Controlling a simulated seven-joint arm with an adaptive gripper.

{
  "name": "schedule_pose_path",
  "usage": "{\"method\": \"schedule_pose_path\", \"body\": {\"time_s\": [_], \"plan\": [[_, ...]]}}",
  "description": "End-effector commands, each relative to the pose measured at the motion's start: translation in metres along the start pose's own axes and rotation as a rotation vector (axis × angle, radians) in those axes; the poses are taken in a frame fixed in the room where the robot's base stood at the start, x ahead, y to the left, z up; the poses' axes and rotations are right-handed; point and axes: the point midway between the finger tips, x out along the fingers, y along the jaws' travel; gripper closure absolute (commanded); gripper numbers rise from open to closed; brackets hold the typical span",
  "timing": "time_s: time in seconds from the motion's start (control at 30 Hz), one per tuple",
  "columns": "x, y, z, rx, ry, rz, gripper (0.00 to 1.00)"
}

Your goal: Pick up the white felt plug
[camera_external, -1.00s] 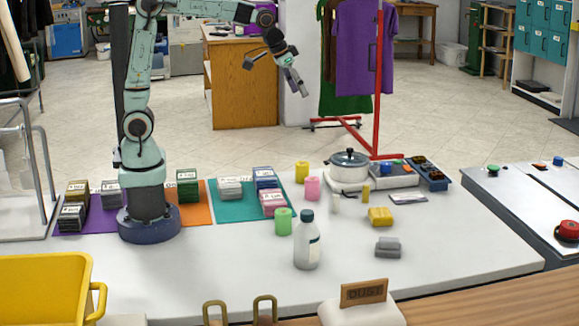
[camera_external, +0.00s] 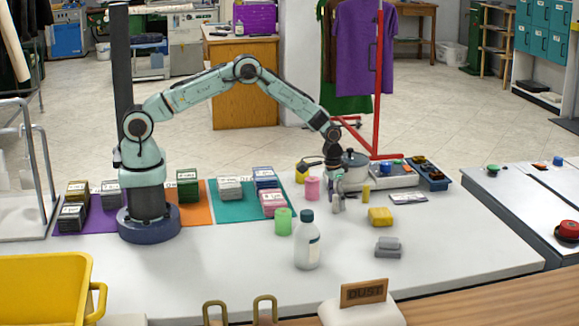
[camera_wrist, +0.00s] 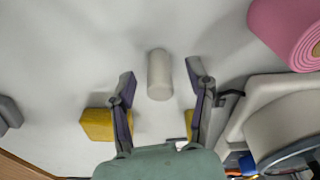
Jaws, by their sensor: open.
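The white felt plug (camera_wrist: 159,75) is a small pale cylinder on the white tabletop. In the wrist view it lies in line with the gap between my two fingertips, with clear space on both sides. My gripper (camera_external: 338,204) is open and low over the table, in front of the white pot. No finger visibly touches the plug. In the external view my gripper largely hides the plug, so the height left between them is hard to tell.
A pink roll (camera_external: 312,188) stands left of my gripper. The white pot (camera_external: 354,168) is close behind. A small yellow cylinder (camera_external: 366,194) and a yellow bundle (camera_external: 380,216) lie to the right. A green roll (camera_external: 283,221) and white bottle (camera_external: 307,245) stand front left.

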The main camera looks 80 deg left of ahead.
Motion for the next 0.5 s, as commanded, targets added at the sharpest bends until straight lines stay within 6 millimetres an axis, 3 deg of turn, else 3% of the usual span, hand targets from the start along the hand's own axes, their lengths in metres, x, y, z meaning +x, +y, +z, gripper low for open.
{"method": "schedule_pose_path", "body": {"time_s": [0.37,0.5], "plan": [[0.0102,-0.0002,0.0,0.0,0.0,0.0,0.47],[0.01,-0.0002,0.0,0.0,0.0,0.0,0.88]]}}
